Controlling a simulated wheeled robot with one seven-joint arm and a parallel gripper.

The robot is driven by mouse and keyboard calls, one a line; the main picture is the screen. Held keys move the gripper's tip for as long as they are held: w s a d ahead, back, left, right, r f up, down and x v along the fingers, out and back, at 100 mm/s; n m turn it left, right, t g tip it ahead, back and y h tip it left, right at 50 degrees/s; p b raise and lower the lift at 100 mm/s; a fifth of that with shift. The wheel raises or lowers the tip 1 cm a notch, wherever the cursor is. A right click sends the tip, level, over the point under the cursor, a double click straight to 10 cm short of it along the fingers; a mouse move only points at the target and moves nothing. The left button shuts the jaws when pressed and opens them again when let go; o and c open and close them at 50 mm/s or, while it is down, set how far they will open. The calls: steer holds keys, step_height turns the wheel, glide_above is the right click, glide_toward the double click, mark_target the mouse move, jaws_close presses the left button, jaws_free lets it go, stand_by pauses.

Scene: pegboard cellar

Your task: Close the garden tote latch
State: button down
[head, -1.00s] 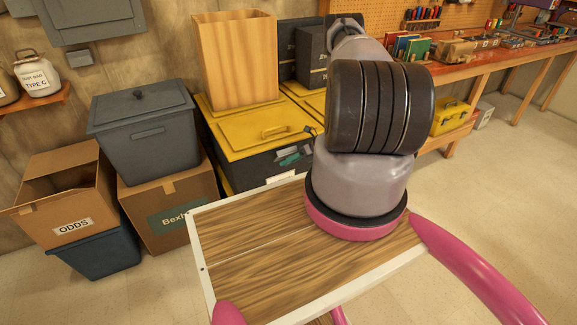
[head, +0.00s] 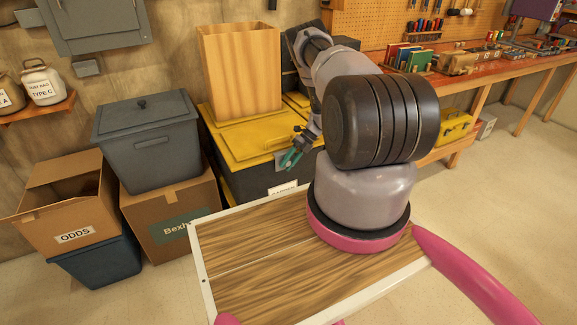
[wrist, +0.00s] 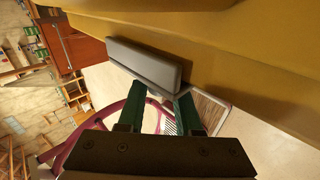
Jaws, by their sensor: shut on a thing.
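The garden tote (head: 250,182) is a dark bin with a yellow lid (head: 235,143), standing behind my wooden deck in the head view. Its front label is partly cut off by the deck. The latch is a grey bar (wrist: 145,62) against the yellow lid in the wrist view, tilted there. My gripper (head: 290,158) is at the tote's front, just below the lid edge. In the wrist view its green fingers (wrist: 160,98) stand apart, with their tips at the latch's lower edge, shut on it. The exact contact and whether the latch is fastened cannot be told.
A tall wooden box (head: 240,72) stands on the yellow lids. A grey lidded bin (head: 146,143) rests on a cardboard box (head: 170,217) to the left, near an open ODDS box (head: 72,212). A red-topped workbench (head: 480,62) is at right.

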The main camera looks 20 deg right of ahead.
stand_by(0.5)
steer(key=c, duration=0.6)
jaws_free()
steer(key=v, duration=1)
steer(key=shift+w+d+r, duration=0.2)
steer(key=shift+d+r, duration=0.05)
steer(key=shift+r, duration=0.05)
steer(key=shift+r, duration=0.1)
